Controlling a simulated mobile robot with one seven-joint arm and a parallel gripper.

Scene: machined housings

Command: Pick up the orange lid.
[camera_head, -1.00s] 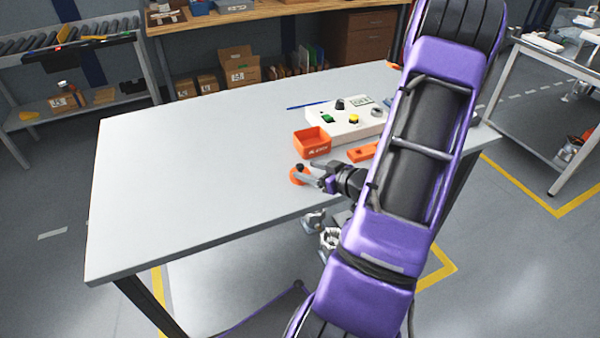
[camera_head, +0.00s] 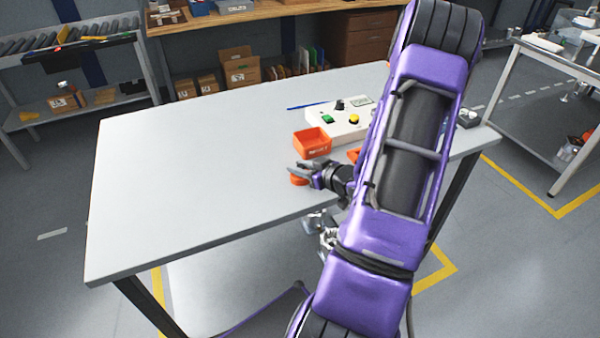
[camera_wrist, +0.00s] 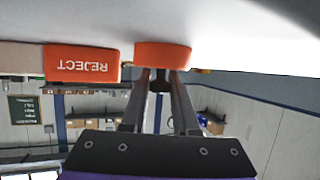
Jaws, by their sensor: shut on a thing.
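The orange lid (camera_head: 299,181) is a low round disc near the front edge of the grey table, partly covered by my fingers. In the wrist view the lid (camera_wrist: 162,55) is just beyond the fingertips, against the pale tabletop, and I see no clear gap under it. My gripper (camera_head: 299,168) reaches in from the right, low over the table. In the wrist view my gripper (camera_wrist: 160,78) has its two fingers closed in on the dark knob of the lid (camera_wrist: 161,86). The fingers hide part of the knob.
An orange REJECT bin (camera_head: 312,142) stands just behind the lid. Behind it are a white control box (camera_head: 340,121) with buttons and a blue pen (camera_head: 306,105). Another orange piece (camera_head: 354,156) is partly hidden by my arm. The table's left side is clear.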

